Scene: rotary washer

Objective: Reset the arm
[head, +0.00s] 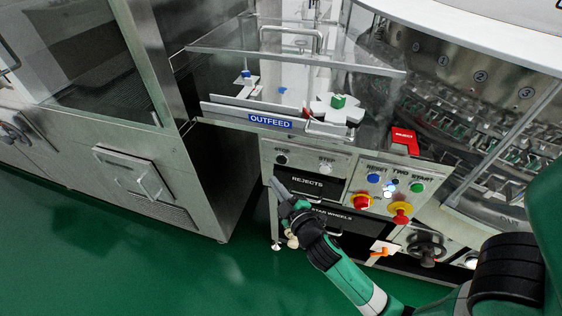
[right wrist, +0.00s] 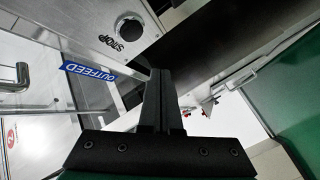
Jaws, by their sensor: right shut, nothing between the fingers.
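My right arm reaches up from the lower right in the head view. Its gripper (head: 277,186) is shut and empty, in front of the machine's left edge, left of the black REJECTS opening (head: 308,183) and below the black STOP button (head: 281,160). In the right wrist view the closed fingers (right wrist: 160,75) point toward the machine front, with the STOP button (right wrist: 128,28) and the blue OUTFEED label (right wrist: 88,70) beyond them. I cannot tell from the pictures whether the fingertips touch the panel. My left gripper is out of view.
The control panel carries blue and green buttons (head: 417,188) and red-yellow knobs (head: 401,213). A red REJECT box (head: 404,140) sits above it. A handwheel (head: 427,248) is lower right. A steel cabinet (head: 150,180) stands left. Green floor (head: 120,270) is clear.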

